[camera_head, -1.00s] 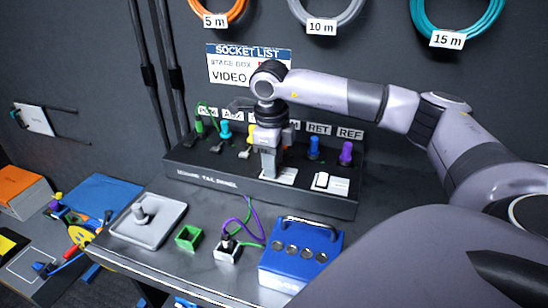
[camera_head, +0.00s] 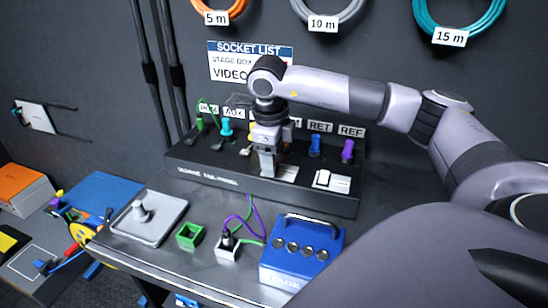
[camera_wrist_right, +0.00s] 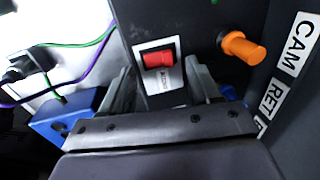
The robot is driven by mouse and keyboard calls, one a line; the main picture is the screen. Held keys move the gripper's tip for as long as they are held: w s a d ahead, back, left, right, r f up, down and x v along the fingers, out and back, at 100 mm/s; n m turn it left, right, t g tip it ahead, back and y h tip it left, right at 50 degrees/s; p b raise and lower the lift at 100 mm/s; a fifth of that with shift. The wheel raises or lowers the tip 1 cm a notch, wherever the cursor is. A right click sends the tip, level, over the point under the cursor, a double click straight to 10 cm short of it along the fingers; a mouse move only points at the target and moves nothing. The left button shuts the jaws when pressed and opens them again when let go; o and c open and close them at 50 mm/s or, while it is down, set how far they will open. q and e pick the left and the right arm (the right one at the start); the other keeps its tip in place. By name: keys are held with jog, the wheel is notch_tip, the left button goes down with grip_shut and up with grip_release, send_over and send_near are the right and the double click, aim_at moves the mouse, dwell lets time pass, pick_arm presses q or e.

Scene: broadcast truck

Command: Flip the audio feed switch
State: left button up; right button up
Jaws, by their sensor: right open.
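The red switch (camera_wrist_right: 159,60) sits in a light plate (camera_wrist_right: 165,78) with a printed label that seems to read AUDIO, in the right wrist view. My right gripper (camera_wrist_right: 164,82) is open, with one finger on each side of the plate and the red switch in the gap between them. I cannot tell whether a fingertip touches it. In the head view my right gripper (camera_head: 267,165) points down at the sloping panel (camera_head: 215,178), over a pale plate (camera_head: 286,174), and hides the red switch. My left gripper is not in view.
A white switch (camera_head: 323,178) sits on the panel to the right. Coloured plugs, including a purple one (camera_head: 347,151), stand behind. An orange plug (camera_wrist_right: 242,47) is close to the right finger. In front are a blue box (camera_head: 301,254), a green holder (camera_head: 189,236) and a grey tray (camera_head: 150,217).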

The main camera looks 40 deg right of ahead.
notch_tip(320, 180, up, 6)
jog(key=a, duration=0.1)
jog(key=shift+s, duration=0.3)
jog(key=shift+r, duration=0.1)
